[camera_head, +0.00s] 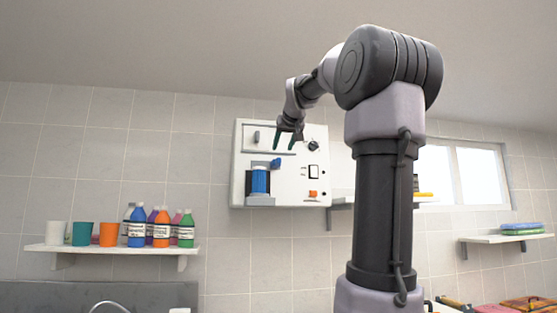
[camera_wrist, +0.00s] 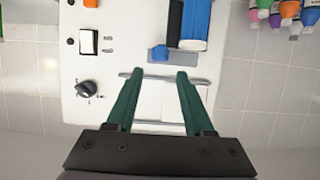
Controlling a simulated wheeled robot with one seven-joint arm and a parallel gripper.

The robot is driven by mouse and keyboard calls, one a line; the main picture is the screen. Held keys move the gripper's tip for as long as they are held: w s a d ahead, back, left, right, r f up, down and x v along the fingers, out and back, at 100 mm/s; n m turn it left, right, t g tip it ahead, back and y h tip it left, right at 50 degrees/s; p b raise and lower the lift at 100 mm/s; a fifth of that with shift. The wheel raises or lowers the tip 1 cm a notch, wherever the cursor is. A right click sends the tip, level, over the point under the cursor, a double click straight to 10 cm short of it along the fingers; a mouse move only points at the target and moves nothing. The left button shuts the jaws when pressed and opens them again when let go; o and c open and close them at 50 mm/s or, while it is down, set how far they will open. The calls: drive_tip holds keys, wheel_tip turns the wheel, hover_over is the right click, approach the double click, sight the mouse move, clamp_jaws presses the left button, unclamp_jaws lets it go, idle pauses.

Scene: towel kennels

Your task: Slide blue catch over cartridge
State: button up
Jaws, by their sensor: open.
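The blue cartridge (camera_head: 260,181) stands upright in a dark recess on the white wall panel (camera_head: 309,183). The blue catch (camera_head: 276,163) is a small block just above the cartridge's top, offset to its right. In the wrist view, which sees the panel upside down, the catch (camera_wrist: 160,53) sits beside the end of the cartridge (camera_wrist: 195,22). My gripper (camera_head: 284,141) is open and empty, above the catch in the head view. In the wrist view its green fingers (camera_wrist: 160,74) are spread, with the catch beyond their tips, roughly between them. Its distance from the panel is unclear.
The panel carries a black knob (camera_wrist: 87,88), a switch (camera_wrist: 88,42) and an orange part (camera_head: 312,194). A shelf (camera_head: 110,249) with cups and several bottles is at left. Another shelf (camera_head: 507,238) is at right.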

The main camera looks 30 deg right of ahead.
sight(278, 158)
drive_tip(key=x, duration=0.8)
drive_tip(key=shift+w+f, duration=0.15)
drive_tip(key=shift+w, duration=0.05)
clamp_jaws()
idle(1.1)
